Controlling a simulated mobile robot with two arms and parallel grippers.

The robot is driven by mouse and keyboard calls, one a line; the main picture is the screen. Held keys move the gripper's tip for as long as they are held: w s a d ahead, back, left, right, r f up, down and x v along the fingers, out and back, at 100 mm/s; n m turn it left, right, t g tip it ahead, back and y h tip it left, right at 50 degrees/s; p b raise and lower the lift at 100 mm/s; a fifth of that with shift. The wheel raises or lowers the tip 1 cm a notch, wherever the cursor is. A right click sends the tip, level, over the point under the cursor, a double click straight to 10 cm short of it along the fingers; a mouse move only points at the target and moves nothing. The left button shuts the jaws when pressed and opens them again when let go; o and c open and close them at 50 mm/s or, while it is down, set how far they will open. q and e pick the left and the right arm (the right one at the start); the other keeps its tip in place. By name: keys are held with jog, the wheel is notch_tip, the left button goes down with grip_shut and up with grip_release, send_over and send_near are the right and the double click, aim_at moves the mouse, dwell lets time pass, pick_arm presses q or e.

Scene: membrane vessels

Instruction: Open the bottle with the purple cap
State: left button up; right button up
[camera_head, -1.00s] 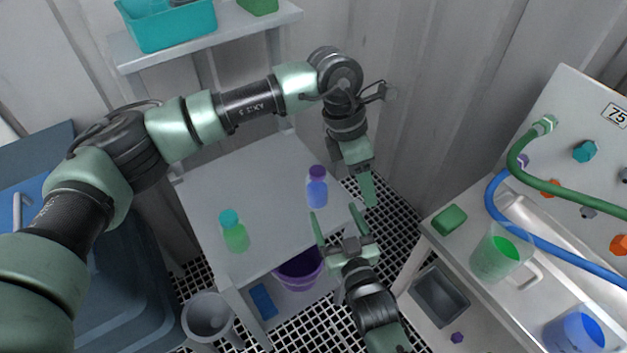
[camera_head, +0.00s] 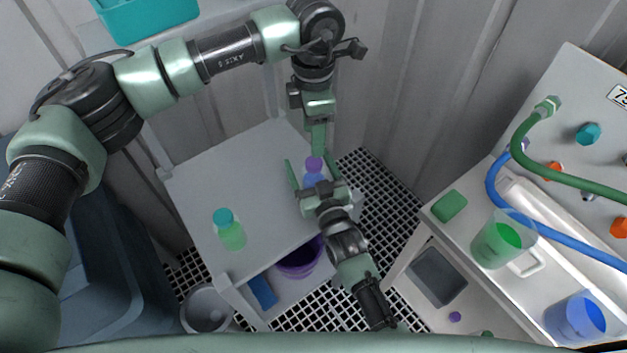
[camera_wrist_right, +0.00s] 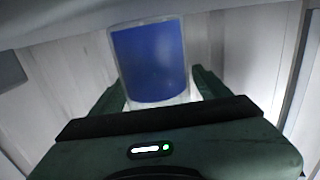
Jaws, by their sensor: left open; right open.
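The bottle with the purple cap (camera_head: 314,164) stands on the grey table, with blue contents. Its lower part is partly hidden by my right gripper. My right gripper (camera_head: 311,170) is open, with a finger on either side of the bottle. In the right wrist view the blue bottle body (camera_wrist_right: 149,62) shows between the open fingers (camera_wrist_right: 155,85); I cannot tell whether they touch it. My left gripper (camera_head: 319,146) points down from above, its fingers close to the purple cap. It is open; the fingers overlap in the head view, so contact with the cap is unclear.
A green bottle with a teal cap (camera_head: 229,230) stands on the table (camera_head: 230,180) to the left. A purple bucket (camera_head: 300,262) is below. At right, a bench holds a green block (camera_head: 449,206), a green jug (camera_head: 497,242) and a blue container (camera_head: 572,320).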

aim_at(314, 162)
pick_arm(q)
jog(key=shift+s+d, duration=0.1)
jog(key=shift+s, duration=0.05)
pick_arm(e)
jog(key=shift+r, duration=0.1)
grip_shut()
pick_arm(q)
jog(key=m, duration=0.4)
jog(key=shift+m, duration=0.3)
jog(key=m, duration=0.8)
jog(key=shift+m, duration=0.4)
jog(key=m, duration=0.4)
jog(key=shift+m, duration=0.4)
jog(key=shift+f, duration=4)
jog(key=shift+c, duration=0.3)
